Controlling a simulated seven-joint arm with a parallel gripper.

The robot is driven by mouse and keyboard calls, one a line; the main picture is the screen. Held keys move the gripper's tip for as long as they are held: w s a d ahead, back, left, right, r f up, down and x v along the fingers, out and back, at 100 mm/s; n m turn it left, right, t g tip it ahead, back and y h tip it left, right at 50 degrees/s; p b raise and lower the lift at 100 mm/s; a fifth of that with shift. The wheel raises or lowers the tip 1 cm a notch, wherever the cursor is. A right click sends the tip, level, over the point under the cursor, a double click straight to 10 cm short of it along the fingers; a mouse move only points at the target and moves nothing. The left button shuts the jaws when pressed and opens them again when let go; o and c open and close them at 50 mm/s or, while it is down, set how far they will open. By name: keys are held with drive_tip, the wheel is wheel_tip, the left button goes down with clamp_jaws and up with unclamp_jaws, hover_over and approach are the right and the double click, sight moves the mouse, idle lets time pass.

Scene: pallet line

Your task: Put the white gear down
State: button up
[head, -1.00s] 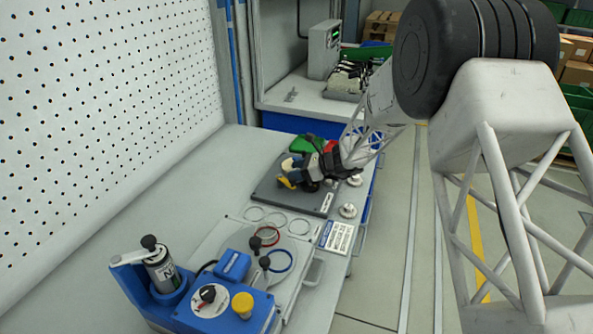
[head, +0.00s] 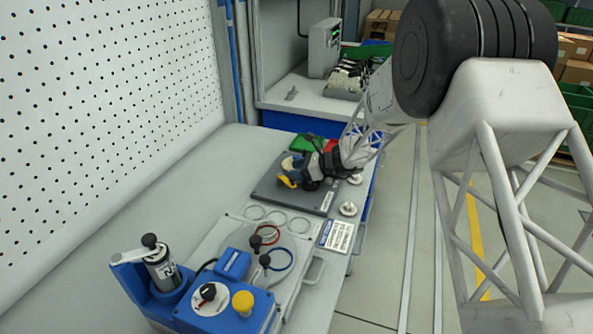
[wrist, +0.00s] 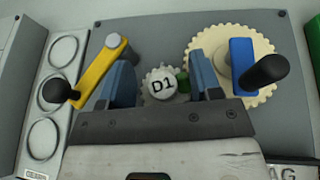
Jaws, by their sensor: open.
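The white gear (wrist: 161,84), marked D1, lies between the two fingers of my gripper (wrist: 160,66) in the wrist view, over the dark grey plate (wrist: 152,35). The fingers are open, with gaps showing beside the gear. Its lower part is close to the gripper body, and I cannot tell exactly how it rests. A small green piece (wrist: 183,80) shows at its right side. A larger cream gear (wrist: 212,38) with a blue crank (wrist: 241,62) is to the right. In the head view my gripper (head: 303,179) is low over the plate (head: 268,188), hiding the white gear.
A yellow crank (wrist: 101,68) with a black knob stands left of my gripper. Green (head: 304,143) and red (head: 329,146) parts lie behind it. A blue control box (head: 214,309) and ringed station are nearer. The bench left of the plate is clear.

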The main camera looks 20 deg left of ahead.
drive_tip(key=shift+d, duration=0.1)
drive_tip(key=v, duration=1.2)
drive_tip(key=shift+r, duration=0.2)
idle(0.4)
drive_tip(key=shift+s+d+r, duration=0.15)
drive_tip(key=shift+d+r, duration=0.05)
drive_tip(key=shift+r, duration=0.2)
drive_tip(key=s+d+r+n+h, duration=0.35)
drive_tip(key=s+d+r, duration=0.35)
drive_tip(key=s+d, duration=0.25)
drive_tip(key=s+d+r+n+h, duration=0.2)
drive_tip(key=s+d+r+n, duration=0.3)
drive_tip(key=s+d+r, duration=0.35)
drive_tip(key=s+d+n+t+h, duration=0.2)
drive_tip(key=s+d+n+h, duration=0.2)
drive_tip(key=s+d, duration=0.6)
drive_tip(key=s+d+n+t+h, duration=0.2)
drive_tip(key=s+d, duration=0.8)
drive_tip(key=s, duration=0.8)
drive_tip(key=shift+r+n+h, duration=0.15)
drive_tip(key=shift+n+h, duration=0.7)
drive_tip(key=shift+h, duration=0.1)
